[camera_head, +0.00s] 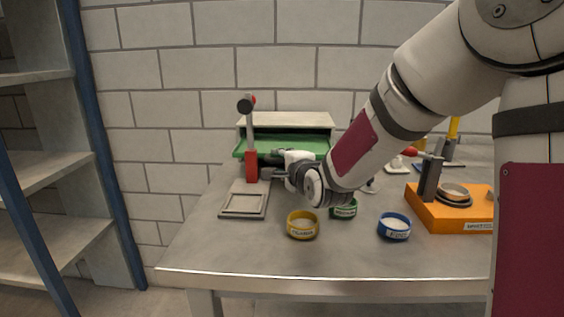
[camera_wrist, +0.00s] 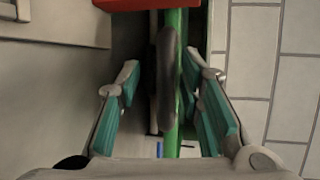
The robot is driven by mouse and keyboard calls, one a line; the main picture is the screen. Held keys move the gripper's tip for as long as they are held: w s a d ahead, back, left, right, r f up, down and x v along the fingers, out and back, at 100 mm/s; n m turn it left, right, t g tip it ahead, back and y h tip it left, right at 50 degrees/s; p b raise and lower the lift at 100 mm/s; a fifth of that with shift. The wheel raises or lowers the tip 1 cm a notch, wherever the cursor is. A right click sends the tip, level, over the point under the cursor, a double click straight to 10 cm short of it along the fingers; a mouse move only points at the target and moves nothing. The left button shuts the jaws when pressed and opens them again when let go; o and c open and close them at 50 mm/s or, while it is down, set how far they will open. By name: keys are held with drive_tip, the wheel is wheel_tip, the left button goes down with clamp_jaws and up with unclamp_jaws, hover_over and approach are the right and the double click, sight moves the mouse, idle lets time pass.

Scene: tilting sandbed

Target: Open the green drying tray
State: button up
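The green drying tray (camera_head: 305,144) sits at the back of the table under a pale grey top. Its green front edge (camera_wrist: 173,20) runs up the middle of the wrist view. A dark rounded handle (camera_wrist: 166,100) stands out from that edge. My gripper (camera_head: 268,173) is at the tray's front left in the head view, and its wrist partly hides the front. In the wrist view my gripper (camera_wrist: 160,85) is open, with one teal-padded finger on each side of the handle. I see gaps beside the handle, and cannot tell if either pad touches.
A red-based upright post (camera_head: 251,165) stands just left of my gripper. A pale framed plate (camera_head: 245,204) lies in front of it. Yellow (camera_head: 302,226), green (camera_head: 344,210) and blue (camera_head: 394,228) labelled cups and an orange block (camera_head: 450,215) occupy the table. The front edge is clear.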

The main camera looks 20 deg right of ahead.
drive_tip(key=shift+r, duration=0.15)
drive_tip(key=shift+s+r, duration=0.2)
drive_tip(key=shift+s, duration=0.3)
drive_tip(key=v, duration=1.1)
drive_tip(key=shift+f, duration=0.15)
